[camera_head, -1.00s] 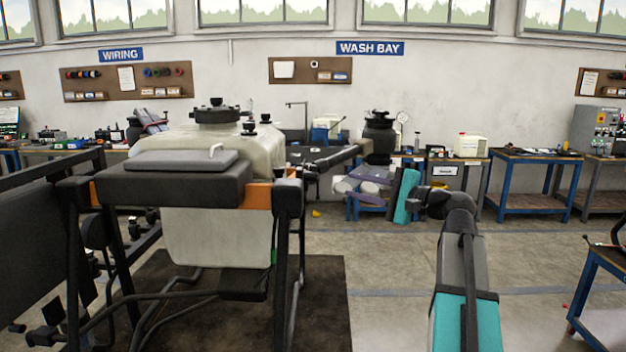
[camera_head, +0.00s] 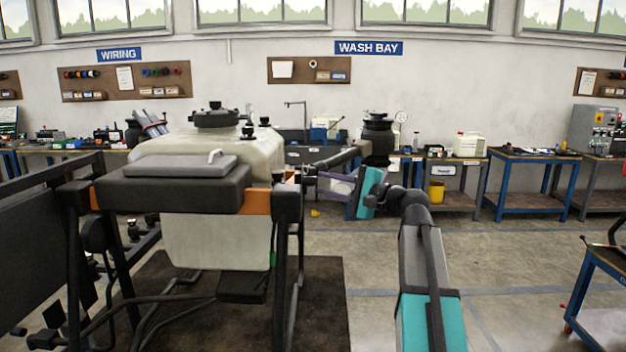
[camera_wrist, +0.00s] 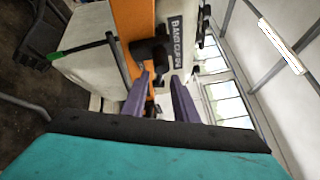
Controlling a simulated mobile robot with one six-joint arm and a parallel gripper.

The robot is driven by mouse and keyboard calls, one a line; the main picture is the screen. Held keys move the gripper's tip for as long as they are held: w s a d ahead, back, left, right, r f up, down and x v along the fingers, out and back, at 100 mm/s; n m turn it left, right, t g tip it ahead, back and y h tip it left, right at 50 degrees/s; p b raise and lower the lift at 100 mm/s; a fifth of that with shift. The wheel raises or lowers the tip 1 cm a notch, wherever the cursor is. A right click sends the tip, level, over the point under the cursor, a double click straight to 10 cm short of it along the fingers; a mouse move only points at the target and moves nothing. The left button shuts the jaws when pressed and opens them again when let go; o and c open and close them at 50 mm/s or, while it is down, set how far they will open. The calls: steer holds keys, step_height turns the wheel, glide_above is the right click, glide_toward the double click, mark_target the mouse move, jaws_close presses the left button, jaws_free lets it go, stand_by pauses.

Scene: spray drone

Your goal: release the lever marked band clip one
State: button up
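The spray drone's pale tank (camera_head: 215,240) stands at left in a dark frame with orange joints. In the wrist view, a label (camera_wrist: 177,42) reads "BAND CLIP" on a pale part beside an orange strip (camera_wrist: 133,30); its last characters are hard to read. A black lever-like part (camera_wrist: 150,52) sits next to the label, just beyond my fingertips. My gripper (camera_wrist: 162,88) is open, with its two purple-grey fingers apart and pointing toward it. I cannot tell whether a finger touches it. In the head view, my gripper (camera_head: 312,184) reaches left to the frame's right corner.
A black arm or boom (camera_head: 335,160) of the drone extends right, just behind my gripper. Benches line the back wall, with a yellow bucket (camera_head: 436,191) below one. A blue cart (camera_head: 600,260) stands at right. The floor in the middle right is open.

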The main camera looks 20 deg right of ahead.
mark_target(314, 181)
steer(key=shift+p+x, duration=0.35)
steer(key=shift+x, duration=1.9)
jaws_close()
